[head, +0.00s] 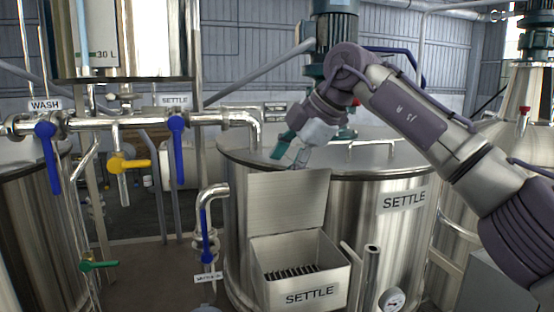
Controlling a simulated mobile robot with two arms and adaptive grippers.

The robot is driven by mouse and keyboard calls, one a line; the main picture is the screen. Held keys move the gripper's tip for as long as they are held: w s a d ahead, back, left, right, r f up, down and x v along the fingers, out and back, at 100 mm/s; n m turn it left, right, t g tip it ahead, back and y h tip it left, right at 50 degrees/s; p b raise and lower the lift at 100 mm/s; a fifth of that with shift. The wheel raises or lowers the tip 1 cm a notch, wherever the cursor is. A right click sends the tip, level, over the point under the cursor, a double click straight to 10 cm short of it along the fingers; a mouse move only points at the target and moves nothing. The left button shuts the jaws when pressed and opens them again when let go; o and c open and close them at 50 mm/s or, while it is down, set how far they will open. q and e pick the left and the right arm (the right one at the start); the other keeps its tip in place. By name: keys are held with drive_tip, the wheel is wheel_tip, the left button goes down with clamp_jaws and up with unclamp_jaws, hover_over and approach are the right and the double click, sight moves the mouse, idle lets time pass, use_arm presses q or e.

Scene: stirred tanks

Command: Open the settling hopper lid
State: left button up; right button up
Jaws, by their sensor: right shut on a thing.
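The settling hopper (297,297) is a steel box labelled SETTLE at the front of the large settling tank. Its lid (288,200) stands raised, roughly upright, at the back of the box, so the hopper's mouth is open and a dark grate (290,272) shows inside. My right gripper (290,158) has teal fingers and reaches down to the lid's top edge, shut on the lid. The exact grip point is partly hidden behind the lid. My left gripper is not in view.
The settling tank (400,245) stands behind the hopper. A bent pipe with a blue-handled valve (206,240) rises close to the hopper's left. Upright pipes (369,275) and a gauge (392,300) stand at its right. WASH and SETTLE valves (46,150) hang on the left pipework.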

drive_tip(key=shift+t, duration=0.5)
drive_tip(key=r, duration=0.3)
drive_tip(key=d+r+p, duration=0.1)
drive_tip(key=r, duration=0.1)
drive_tip(key=shift+w+d+r, duration=0.1)
drive_tip(key=shift+w, duration=0.15)
drive_tip(key=shift+s+d+r+p, duration=0.1)
drive_tip(key=shift+d+r+p, duration=0.05)
drive_tip(key=shift+r+p, duration=0.3)
drive_tip(key=shift+s+d+r+p, duration=0.1)
drive_tip(key=shift+r+p, duration=0.2)
drive_tip(key=shift+r, duration=0.2)
drive_tip(key=shift+w+d+r, duration=0.1)
drive_tip(key=shift+d+r, duration=0.15)
drive_tip(key=shift+c, duration=1.1)
use_arm(q)
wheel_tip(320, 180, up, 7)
drive_tip(key=p, duration=0.3)
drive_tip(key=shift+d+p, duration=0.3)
use_arm(e)
drive_tip(key=d+r, duration=0.3)
drive_tip(key=r, duration=0.2)
drive_tip(key=shift+d, duration=0.2)
